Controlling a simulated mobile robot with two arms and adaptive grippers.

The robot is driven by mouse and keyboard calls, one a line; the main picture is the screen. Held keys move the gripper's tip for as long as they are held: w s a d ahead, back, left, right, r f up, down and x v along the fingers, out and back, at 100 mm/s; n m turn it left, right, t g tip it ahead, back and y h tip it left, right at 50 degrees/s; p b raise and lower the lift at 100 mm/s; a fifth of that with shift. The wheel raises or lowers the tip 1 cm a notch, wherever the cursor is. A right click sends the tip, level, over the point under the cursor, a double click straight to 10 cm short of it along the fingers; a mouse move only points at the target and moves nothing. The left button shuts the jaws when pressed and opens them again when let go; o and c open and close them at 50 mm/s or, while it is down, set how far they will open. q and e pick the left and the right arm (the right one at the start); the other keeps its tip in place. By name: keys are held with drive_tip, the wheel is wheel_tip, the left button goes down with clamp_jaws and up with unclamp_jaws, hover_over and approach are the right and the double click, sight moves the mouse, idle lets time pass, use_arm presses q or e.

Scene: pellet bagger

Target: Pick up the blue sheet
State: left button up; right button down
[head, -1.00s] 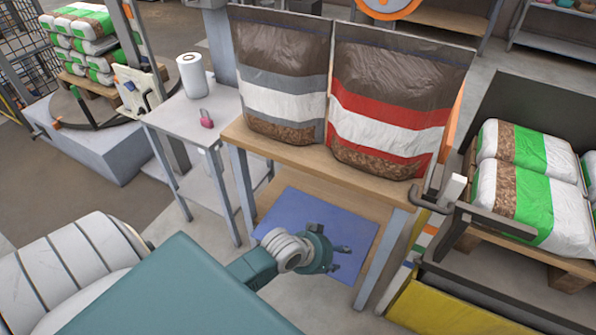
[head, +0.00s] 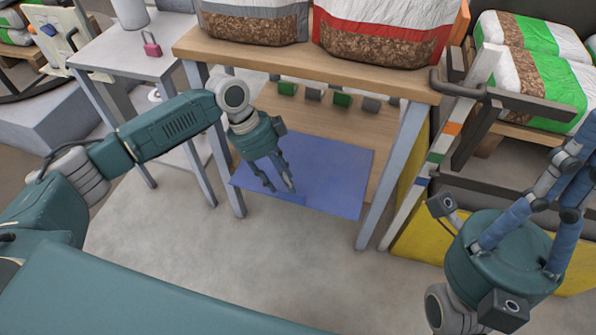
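The blue sheet (head: 335,172) lies flat on the front of the lower shelf of the wooden-topped table, its front edge by the shelf's front. My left gripper (head: 280,188) points down over the sheet's left part, with its fingers apart. I cannot tell whether the fingertips touch the sheet. My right gripper (head: 548,205) is at the right edge of the head view, in front of the table's right side and away from the sheet. Its blue fingers point up and spread apart, partly cut off by the frame.
Several small green and grey blocks (head: 342,99) stand at the back of the lower shelf. Table legs (head: 395,175) flank the shelf. Two large pellet bags (head: 385,35) stand on the tabletop (head: 300,68). A side table (head: 125,50) holds a pink padlock (head: 152,43).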

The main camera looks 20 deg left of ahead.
sight(290, 195)
use_arm(q)
drive_tip(key=b+x, duration=0.3)
drive_tip(key=x, duration=0.3)
drive_tip(key=shift+s+d, duration=0.1)
clamp_jaws()
